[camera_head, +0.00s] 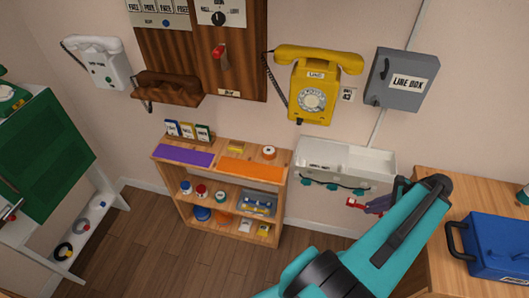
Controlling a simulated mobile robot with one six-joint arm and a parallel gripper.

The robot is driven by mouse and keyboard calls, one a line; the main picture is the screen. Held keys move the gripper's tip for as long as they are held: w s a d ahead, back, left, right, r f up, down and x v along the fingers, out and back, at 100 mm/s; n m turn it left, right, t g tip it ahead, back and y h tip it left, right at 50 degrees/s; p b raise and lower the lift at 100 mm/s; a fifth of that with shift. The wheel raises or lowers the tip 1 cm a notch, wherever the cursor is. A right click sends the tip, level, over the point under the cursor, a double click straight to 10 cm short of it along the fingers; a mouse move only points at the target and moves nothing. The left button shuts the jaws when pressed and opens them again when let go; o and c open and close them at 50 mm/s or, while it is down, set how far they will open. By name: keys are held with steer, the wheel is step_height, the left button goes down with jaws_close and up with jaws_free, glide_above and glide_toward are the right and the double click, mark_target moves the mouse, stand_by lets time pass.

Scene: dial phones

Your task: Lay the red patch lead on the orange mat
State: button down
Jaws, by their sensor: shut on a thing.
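The orange mat (251,171) lies on top of the low wooden shelf, at its right front part, and its surface is bare. My gripper (361,205) is in front of the wall, below the right part of the white wall tray and right of the shelf. It is shut on a small red thing (353,202), which I take to be the red patch lead. Only a small part of the lead shows, and its full shape is too small to tell. It is held clear of the mat.
A purple mat (184,156), several small boxes (187,130) and an orange-and-white roll (269,152) share the shelf top. The white tray (345,158) juts from the wall. A yellow phone (313,84) hangs above. A table with a blue case (500,245) stands right.

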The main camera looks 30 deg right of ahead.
steer(key=shift+f+b, duration=2.05)
steer(key=shift+f, duration=0.5)
steer(key=shift+s, duration=0.15)
